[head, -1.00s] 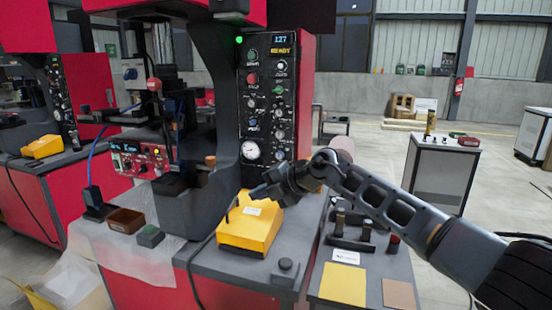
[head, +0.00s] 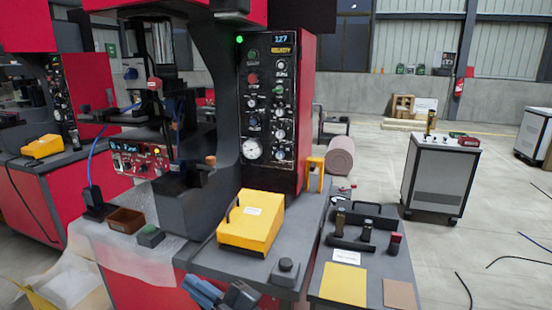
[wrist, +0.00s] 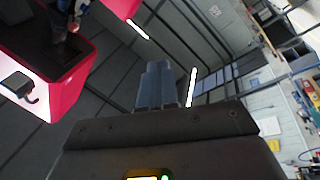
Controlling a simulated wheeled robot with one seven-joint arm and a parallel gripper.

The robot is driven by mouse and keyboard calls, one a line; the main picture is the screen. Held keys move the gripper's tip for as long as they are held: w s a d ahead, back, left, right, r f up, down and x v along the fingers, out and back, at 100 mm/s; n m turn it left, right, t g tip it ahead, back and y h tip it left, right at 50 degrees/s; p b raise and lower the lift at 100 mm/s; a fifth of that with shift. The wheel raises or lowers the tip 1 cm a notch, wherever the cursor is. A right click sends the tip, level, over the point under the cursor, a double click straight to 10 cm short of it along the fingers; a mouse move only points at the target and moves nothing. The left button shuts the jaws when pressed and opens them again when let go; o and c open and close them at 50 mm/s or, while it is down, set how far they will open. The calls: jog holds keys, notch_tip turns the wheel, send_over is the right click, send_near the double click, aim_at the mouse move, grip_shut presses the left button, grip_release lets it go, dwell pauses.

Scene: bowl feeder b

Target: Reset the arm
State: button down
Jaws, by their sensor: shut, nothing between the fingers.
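My gripper (wrist: 157,88) shows in the wrist view. Its two grey fingers are together with nothing between them, and the dark gripper body fills the lower part of that picture. In the head view only a small blue-grey and black part of my arm shows at the bottom edge, below the yellow box; I cannot tell whether the fingertips are in it. The red machine (head: 305,130) with its black control panel stands behind. The yellow sloped box (head: 250,224) sits on its grey bench (head: 215,262).
A brown tray (head: 126,220) and a small green-topped block (head: 150,236) sit left of the box. A side table at right holds a dark rack (head: 352,243), a yellow sheet (head: 343,284) and a tan sheet (head: 399,294). A white cabinet (head: 440,180) stands on open floor.

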jog(key=s+d+f+m+t+h, duration=0.3)
jog(key=s+d+m+t+h, duration=0.3)
jog(key=s+d+m, duration=0.6)
jog(key=s+d+f+m+t+h, duration=0.3)
jog(key=s+d+m+h, duration=0.6)
jog(key=s, duration=0.5)
jog(key=s+d+r+g+h, duration=0.2)
jog(key=s+d, duration=0.5)
jog(key=s, duration=0.1)
jog(key=s+d+r+m+g+h, duration=0.1)
jog(key=s+d+r, duration=0.1)
jog(key=s+d, duration=0.5)
jog(key=shift+s+d+r+m+g+h, duration=0.25)
jog(key=shift+s+m+g+h, duration=0.05)
jog(key=shift+s+g+h, duration=0.1)
